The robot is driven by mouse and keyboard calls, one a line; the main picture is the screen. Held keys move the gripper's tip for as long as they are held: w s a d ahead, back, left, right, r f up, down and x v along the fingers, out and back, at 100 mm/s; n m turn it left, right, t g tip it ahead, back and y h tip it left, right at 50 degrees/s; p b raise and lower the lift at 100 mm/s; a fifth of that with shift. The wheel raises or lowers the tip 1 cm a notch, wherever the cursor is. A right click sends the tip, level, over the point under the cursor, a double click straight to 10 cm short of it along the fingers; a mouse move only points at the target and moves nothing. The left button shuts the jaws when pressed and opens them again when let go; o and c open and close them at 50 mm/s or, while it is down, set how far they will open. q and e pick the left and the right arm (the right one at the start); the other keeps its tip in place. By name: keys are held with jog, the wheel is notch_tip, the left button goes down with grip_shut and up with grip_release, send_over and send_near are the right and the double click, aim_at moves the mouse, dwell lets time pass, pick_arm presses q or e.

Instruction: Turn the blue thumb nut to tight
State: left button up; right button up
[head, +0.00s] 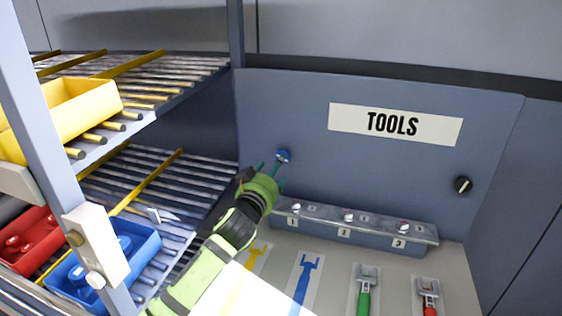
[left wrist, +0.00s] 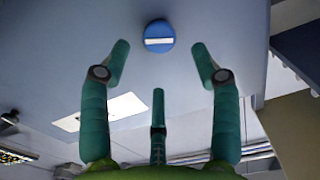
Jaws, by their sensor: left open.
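The blue thumb nut (head: 284,155) is on the blue-grey panel, left of the TOOLS sign. In the left wrist view the blue thumb nut (left wrist: 159,37) shows a white bar across its face, lying roughly level in that picture. My left gripper (head: 271,168) reaches up to the panel from below, just short of the nut. In the left wrist view my left gripper (left wrist: 160,62) has its green fingers spread apart, with the nut beyond the gap between them and not touched. My right gripper is in neither view.
A black knob (head: 462,185) sits on the panel's right side. Below runs a ledge (head: 345,222) numbered 1 to 3. Green (head: 364,290) and red (head: 429,295) wrenches lie on the surface below. A rack at left holds yellow (head: 75,105), red (head: 30,238) and blue (head: 143,248) bins.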

pick_arm(q)
jog(key=x, duration=0.5)
jog(key=shift+w+d+f, duration=0.1)
jog(key=shift+w+f, duration=0.1)
jog(key=shift+w, duration=0.05)
jog(key=c, duration=1.1)
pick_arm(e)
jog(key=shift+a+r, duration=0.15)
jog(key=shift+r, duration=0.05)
